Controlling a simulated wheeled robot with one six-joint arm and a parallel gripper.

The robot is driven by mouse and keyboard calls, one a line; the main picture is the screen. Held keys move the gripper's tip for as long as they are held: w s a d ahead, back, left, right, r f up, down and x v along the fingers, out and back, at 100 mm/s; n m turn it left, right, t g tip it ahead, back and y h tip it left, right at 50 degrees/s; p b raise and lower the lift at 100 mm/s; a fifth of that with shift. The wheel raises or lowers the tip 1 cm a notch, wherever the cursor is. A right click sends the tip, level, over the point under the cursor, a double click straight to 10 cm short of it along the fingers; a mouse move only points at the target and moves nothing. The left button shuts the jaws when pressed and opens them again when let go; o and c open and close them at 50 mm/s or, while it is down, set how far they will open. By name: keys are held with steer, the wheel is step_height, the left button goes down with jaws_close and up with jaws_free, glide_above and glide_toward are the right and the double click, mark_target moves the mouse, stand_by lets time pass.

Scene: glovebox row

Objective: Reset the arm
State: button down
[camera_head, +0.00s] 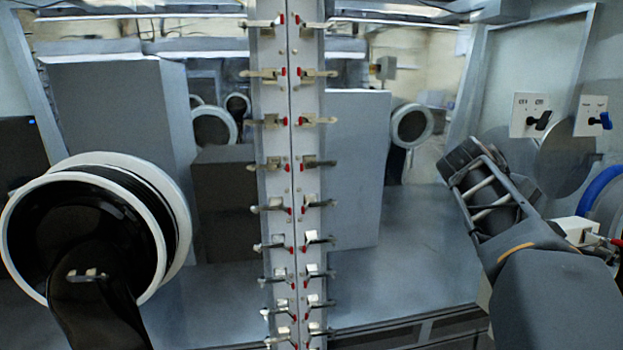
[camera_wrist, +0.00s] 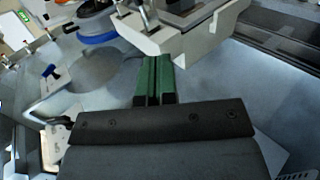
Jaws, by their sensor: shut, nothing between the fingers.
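My gripper (camera_wrist: 156,62) shows in the wrist view as two green fingers side by side, pressed together with nothing between them. Its dark mounting plate fills the lower middle of that view. The fingertips point toward a pale blocky fitting (camera_wrist: 200,45); I cannot tell whether they touch it. In the head view my arm stands at the right, its grey links in front of the right wall. The green fingers cannot be made out in the head view.
A white-rimmed glove port (camera_head: 178,205) with a black glove is at left. A central post (camera_head: 290,150) carries several red-tipped latches. Close to my arm are two switch plates (camera_head: 532,103), a round disc (camera_head: 567,155) and a blue hose (camera_head: 598,188). The middle floor (camera_head: 425,260) looks clear.

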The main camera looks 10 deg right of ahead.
steer(key=w+a+f+t+y, duration=0.15)
steer(key=a+f+y, duration=0.35)
steer(key=f, duration=0.5)
steer(key=s+a+f+t+y, duration=0.1)
steer(key=s+a+f, duration=0.3)
steer(key=a, duration=0.6)
steer(key=s+a+f+m+t+y, duration=0.1)
steer(key=s+a+f+y, duration=0.2)
steer(key=a+f, duration=0.6)
steer(key=shift+s+a+f+t+y, duration=0.2)
steer(key=shift+s+a+t+y, duration=0.2)
steer(key=shift+a+y, duration=0.55)
steer(key=shift+a+h, duration=0.2)
steer(key=shift+h, duration=0.05)
